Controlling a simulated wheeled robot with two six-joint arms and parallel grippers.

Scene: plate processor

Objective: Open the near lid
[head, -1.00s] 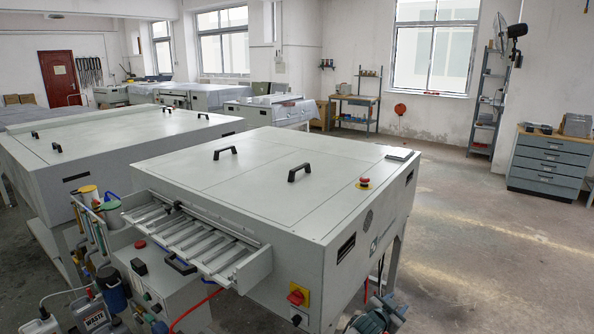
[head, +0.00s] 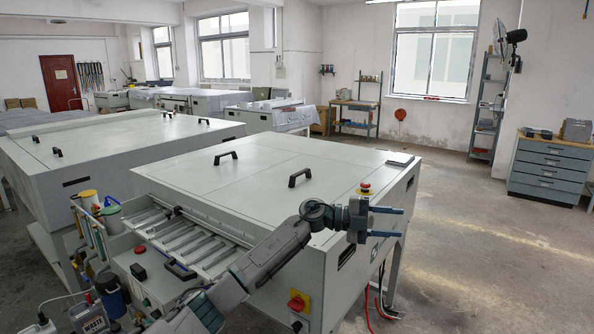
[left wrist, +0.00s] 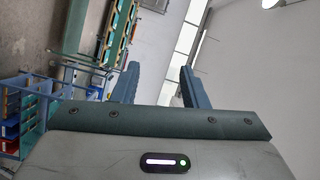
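The grey machine in front of me has two flat lids side by side, both lying shut. The near lid (head: 345,173) has a black bar handle (head: 299,178). The other lid (head: 200,170) has a similar black handle (head: 225,157). My left arm crosses the machine's front edge from below. My left gripper (head: 402,222) is beyond the right front corner, to the right of the near handle and apart from it. Its two blue fingers are spread and empty. They also show apart in the left wrist view (left wrist: 158,75). My right gripper is not in view.
A red emergency button (head: 365,188) and a flat dark item (head: 400,160) sit on the machine's right edge. A roller tray (head: 190,233) juts out in front. A second machine (head: 110,140) stands at left. Open floor (head: 460,240) lies at right.

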